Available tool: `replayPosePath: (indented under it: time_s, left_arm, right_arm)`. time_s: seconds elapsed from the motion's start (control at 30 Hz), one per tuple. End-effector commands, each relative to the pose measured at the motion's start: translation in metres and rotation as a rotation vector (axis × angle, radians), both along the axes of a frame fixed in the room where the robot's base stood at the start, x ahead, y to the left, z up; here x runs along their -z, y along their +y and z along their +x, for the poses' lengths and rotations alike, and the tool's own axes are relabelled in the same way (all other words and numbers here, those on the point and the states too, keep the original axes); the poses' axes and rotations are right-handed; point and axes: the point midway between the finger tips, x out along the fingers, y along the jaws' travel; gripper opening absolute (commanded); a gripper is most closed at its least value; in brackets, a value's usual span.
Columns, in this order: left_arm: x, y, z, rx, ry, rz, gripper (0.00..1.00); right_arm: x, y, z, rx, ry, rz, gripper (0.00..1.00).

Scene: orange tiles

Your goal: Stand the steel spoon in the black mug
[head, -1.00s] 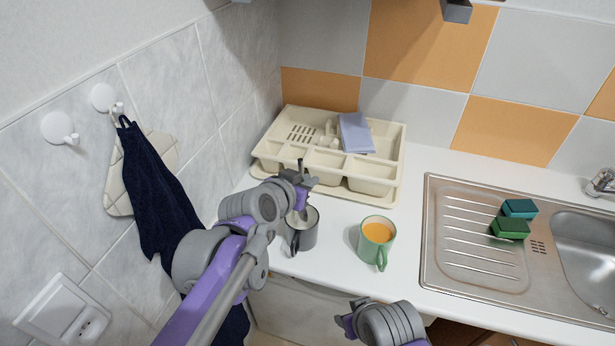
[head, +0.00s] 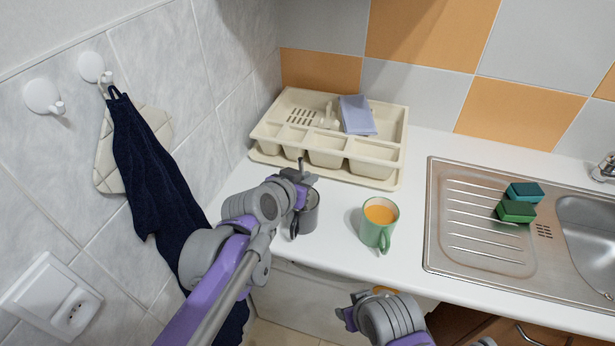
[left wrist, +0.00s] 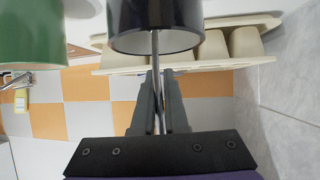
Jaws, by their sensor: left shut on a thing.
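The black mug (head: 308,218) stands upright on the white counter, left of the green mug. Its rim is partly hidden behind my left gripper (head: 300,184) in the head view. My left gripper is shut on the steel spoon (head: 300,164), whose end sticks up above the fingers. In the left wrist view the fingers (left wrist: 157,80) grip the thin spoon shaft (left wrist: 155,55), which runs into the mouth of the black mug (left wrist: 155,22). The spoon's lower end is hidden inside the mug. My right gripper (head: 346,317) is low at the counter's front edge, and its fingers are unclear.
A green mug (head: 374,236) with orange contents stands close on the right. A cream cutlery tray (head: 262,150) with a folded lilac cloth (head: 357,114) is behind. A steel sink (head: 470,262) with sponges (head: 516,211) lies right. A dark towel (head: 150,180) hangs left.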

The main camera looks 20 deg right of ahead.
Motion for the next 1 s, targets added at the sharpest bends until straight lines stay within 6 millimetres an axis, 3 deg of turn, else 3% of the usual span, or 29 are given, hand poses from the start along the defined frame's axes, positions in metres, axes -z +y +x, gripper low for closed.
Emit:
replayPosePath:
  time_s: [0.03, 0.2, 0.57, 1.0]
  left_arm:
    - [0.0, 0.0, 0.0, 0.0, 0.0, 0.0, 0.15]
    - [0.0, 0.0, 0.0, 0.0, 0.0, 0.0, 0.45]
    - [-0.004, 0.004, -0.004, 0.0, 0.0, 0.0, 0.46]
    - [-0.04, 0.05, -0.054, -0.001, 0.0, 0.0, 0.46]
  right_arm:
    - [0.0, 0.0, 0.0, 0.0, 0.0, 0.0, 0.5]
    - [0.0, 0.0, 0.0, 0.0, 0.0, 0.0, 0.5]
    - [-0.001, 0.0, 0.0, 0.0, 0.0, 0.0, 0.5]
    - [-0.007, 0.0, 0.001, 0.0, -0.002, 0.0, 0.5]
